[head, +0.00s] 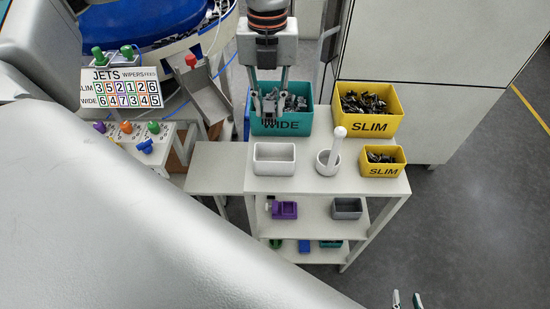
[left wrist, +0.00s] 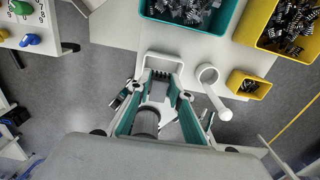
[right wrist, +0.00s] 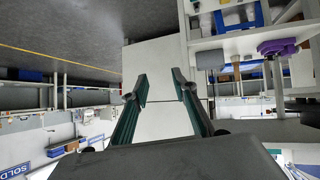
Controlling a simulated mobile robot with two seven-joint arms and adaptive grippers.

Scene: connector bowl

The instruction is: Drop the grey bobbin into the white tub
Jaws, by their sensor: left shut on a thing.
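My left gripper (head: 268,104) points down above the table and is shut on the grey bobbin (left wrist: 159,86), a small grey piece with a dark toothed end. The dark teeth also show below the fingertips in the head view, in front of the teal bin. The white tub (head: 274,168) is an empty-looking rectangular container at the table's front left. In the left wrist view its rim (left wrist: 163,57) shows just beyond the fingertips, partly hidden by the gripper. My right gripper (right wrist: 160,88) is open and empty; its fingertips show low at the head view's bottom right.
A teal WIDE bin (head: 263,128) and a yellow SLIM bin (head: 370,126) with dark parts stand behind. A white mortar with an upright pestle (head: 339,148) stands right of the tub. A smaller yellow SLIM bin (head: 383,170) is further right. Shelves below hold small containers.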

